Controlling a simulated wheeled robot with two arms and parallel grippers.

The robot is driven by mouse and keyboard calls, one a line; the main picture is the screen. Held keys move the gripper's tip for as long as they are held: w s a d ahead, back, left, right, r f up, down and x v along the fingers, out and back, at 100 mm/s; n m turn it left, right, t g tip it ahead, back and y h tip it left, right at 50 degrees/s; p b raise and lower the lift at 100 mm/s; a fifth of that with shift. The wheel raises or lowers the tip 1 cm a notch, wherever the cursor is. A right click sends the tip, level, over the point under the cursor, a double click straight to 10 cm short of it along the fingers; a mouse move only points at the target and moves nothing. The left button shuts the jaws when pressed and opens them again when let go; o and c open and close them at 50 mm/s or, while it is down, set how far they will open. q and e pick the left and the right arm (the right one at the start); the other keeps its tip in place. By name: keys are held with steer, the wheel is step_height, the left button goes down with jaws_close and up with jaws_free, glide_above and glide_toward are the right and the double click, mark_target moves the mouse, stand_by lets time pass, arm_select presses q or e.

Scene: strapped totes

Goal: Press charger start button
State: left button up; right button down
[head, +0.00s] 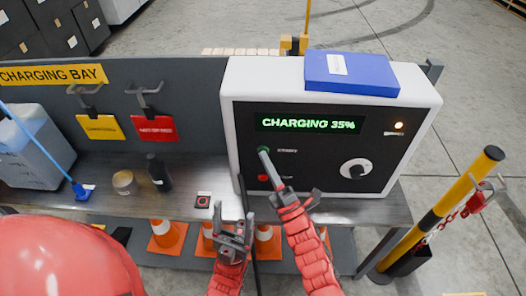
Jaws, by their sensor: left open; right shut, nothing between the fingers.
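The charger (406,150) is a white box with a black front panel on the bench. Its display (309,124) reads "CHARGING 35%" in green. The green start button (262,149) is at the panel's left, labelled in small text. My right gripper (265,156) is shut and empty, its tips at the start button and partly covering it; I cannot tell whether they touch. The red stop button (263,178) sits below, just left of my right gripper's fingers. My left gripper (233,236) is open and empty, lower down in front of the bench edge.
A dial (355,169) and a lit orange lamp (398,125) are on the panel. A blue binder (350,75) lies on the charger. A dark bottle (158,172) and a tin (124,182) stand on the bench (100,207). Orange cones (168,236) stand below. A yellow-black post (440,214) is at right.

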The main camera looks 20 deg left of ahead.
steer(key=shift+s+d, duration=0.2)
steer(key=shift+s, duration=0.45)
steer(key=shift+s, duration=0.1)
steer(key=s, duration=0.2)
steer(key=s+d+b, duration=0.1)
steer(key=s, duration=0.1)
steer(key=shift+s+d, duration=0.2)
steer(key=shift+s, duration=0.1)
